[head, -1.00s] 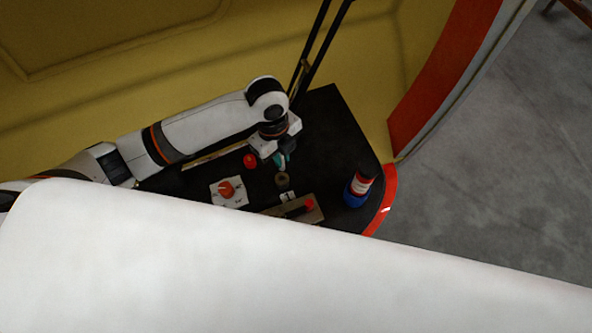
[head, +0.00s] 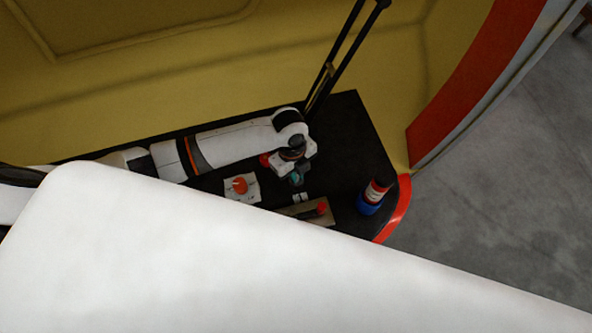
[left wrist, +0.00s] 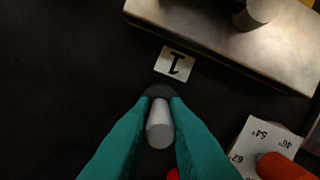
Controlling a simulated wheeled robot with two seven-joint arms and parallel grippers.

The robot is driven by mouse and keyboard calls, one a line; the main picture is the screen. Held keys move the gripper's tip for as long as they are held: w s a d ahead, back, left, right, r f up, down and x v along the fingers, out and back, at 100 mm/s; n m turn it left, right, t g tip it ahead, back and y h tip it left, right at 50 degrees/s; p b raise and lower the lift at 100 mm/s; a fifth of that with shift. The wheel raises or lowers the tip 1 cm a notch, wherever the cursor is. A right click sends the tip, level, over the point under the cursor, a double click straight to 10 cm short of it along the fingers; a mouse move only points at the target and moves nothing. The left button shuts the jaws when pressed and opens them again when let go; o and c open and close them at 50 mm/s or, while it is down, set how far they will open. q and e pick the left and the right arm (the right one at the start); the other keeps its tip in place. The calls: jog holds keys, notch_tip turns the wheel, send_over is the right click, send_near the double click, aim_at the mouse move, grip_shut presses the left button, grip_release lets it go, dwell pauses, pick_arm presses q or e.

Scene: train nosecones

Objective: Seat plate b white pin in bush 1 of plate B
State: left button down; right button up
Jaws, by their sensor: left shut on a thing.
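My left gripper (head: 297,181) hangs over the dark table, fingers pointing down. In the left wrist view its teal fingers (left wrist: 159,135) are shut on the white pin (left wrist: 160,124), seen nearly end-on. A dark round bush (left wrist: 158,91) shows just past the pin, beside the label marked 1 (left wrist: 175,63). The pin's lower end is hidden, so I cannot tell whether it is in the bush or above it. The label also shows in the head view (head: 301,197). My right gripper is out of view.
A metal block (left wrist: 235,35) with a round post lies beyond the label. A white dial plate (head: 252,196) with an orange knob (head: 240,186) stands left of the gripper. A red, white and blue cylinder (head: 374,196) stands near the table's right edge. A large white shape covers the foreground.

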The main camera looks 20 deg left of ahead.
pick_arm(q)
jog(key=c, duration=1.4)
grip_release()
notch_tip(320, 180, up, 12)
jog(key=a, duration=0.1)
jog(key=shift+w, duration=0.4)
